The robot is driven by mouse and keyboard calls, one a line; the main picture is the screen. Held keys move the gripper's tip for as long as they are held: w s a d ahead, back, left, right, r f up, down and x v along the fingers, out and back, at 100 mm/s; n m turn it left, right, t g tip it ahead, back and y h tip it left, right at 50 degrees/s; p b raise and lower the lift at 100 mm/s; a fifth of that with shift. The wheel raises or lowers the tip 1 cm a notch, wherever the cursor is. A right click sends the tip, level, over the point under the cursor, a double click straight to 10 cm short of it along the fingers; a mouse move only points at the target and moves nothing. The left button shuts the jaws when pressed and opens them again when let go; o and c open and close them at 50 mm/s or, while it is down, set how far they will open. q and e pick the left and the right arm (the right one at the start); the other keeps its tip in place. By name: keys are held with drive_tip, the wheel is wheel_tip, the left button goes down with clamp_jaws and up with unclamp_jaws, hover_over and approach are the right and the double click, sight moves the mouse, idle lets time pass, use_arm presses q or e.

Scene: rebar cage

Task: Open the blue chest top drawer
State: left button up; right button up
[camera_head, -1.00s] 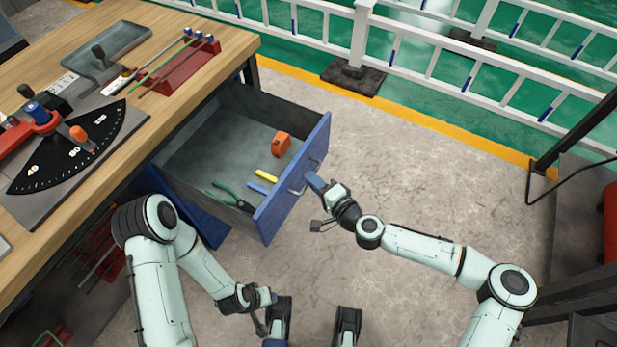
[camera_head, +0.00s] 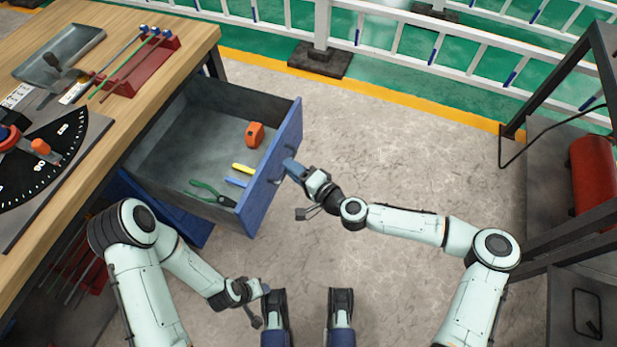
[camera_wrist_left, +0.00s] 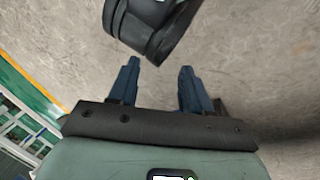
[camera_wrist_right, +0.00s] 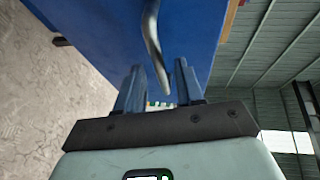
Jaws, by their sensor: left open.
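The blue drawer (camera_head: 262,203) stands pulled well out from under the wooden workbench. Inside its grey tray lie an orange tape measure (camera_head: 254,134), green-handled pliers (camera_head: 211,193) and small yellow and blue items. My right gripper (camera_head: 291,169) is at the outer face of the drawer front, by its handle. In the right wrist view, the grey curved handle (camera_wrist_right: 153,42) reaches down between the two spread fingers (camera_wrist_right: 158,85); contact cannot be told. My left gripper (camera_wrist_left: 157,78) is open and empty, low over the floor; it shows small in the head view.
The workbench (camera_head: 100,130) at left carries an angle dial, a tray and a red rack of rods. A white railing (camera_head: 420,50) runs along the back. A dark metal frame with a red cylinder (camera_head: 592,168) stands at right. Concrete floor between is clear.

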use_arm(q)
drive_tip(key=shift+g+h, duration=0.3)
drive_tip(key=shift+g, duration=0.3)
drive_tip(key=s, duration=0.1)
drive_tip(key=s+d+r+p, duration=0.1)
drive_tip(key=s+r+p, duration=0.1)
drive_tip(key=shift+s+d+r, duration=0.1)
drive_tip(key=shift+d+r, duration=0.1)
drive_tip(key=shift+d, duration=0.05)
use_arm(e)
drive_tip(key=v, duration=1.2)
drive_tip(key=shift+s+d+r, duration=0.15)
drive_tip(key=shift+s, duration=0.05)
